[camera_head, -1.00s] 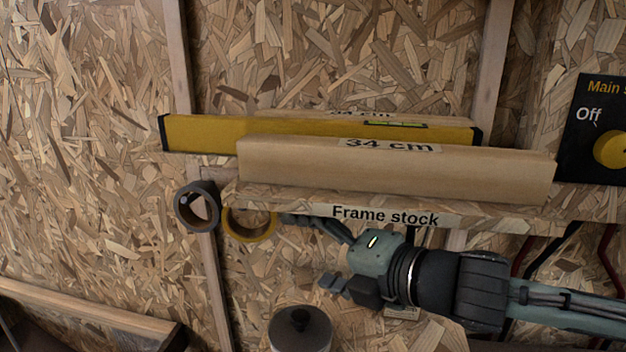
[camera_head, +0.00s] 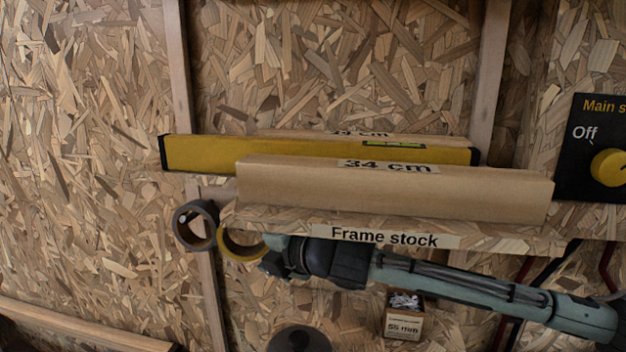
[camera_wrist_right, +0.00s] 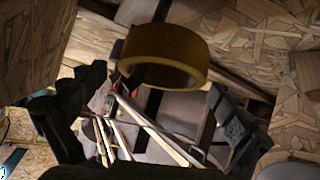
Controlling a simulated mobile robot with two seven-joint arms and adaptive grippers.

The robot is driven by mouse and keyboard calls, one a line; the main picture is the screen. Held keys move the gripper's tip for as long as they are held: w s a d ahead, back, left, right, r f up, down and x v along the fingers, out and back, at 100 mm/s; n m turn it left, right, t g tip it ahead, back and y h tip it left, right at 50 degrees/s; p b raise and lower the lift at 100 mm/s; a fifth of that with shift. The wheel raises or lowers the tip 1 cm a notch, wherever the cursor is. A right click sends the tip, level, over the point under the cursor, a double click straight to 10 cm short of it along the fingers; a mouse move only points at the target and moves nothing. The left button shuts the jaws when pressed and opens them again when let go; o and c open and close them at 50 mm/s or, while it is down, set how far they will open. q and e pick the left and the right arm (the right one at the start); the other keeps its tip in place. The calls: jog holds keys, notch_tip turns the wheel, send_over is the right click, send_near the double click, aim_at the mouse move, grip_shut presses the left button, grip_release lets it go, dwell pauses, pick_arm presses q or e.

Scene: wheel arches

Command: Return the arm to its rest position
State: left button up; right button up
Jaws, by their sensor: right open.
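My right arm comes in from the right below the shelf. Its gripper (camera_head: 274,262) is at the arm's left end, just under the yellow tape roll (camera_head: 241,243), and the fingers are mostly hidden in the head view. In the right wrist view the two dark fingers of the gripper (camera_wrist_right: 150,115) stand wide apart with nothing between them touching both. The yellow tape roll (camera_wrist_right: 165,52) hangs close in front of them there; I cannot tell whether it touches a finger. My left gripper is not in view.
The shelf labelled "Frame stock" (camera_head: 470,241) carries a 34 cm timber (camera_head: 390,188) and a yellow level (camera_head: 215,155). A grey tape roll (camera_head: 194,225) hangs at its left end. A 55 mm box (camera_head: 403,320) and a dark round lid (camera_head: 299,340) are below. A main switch (camera_head: 590,150) is at right.

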jog(key=shift+x, duration=0.9)
jog(key=shift+s+r, duration=0.2)
jog(key=shift+r, duration=0.05)
jog(key=shift+a, duration=0.1)
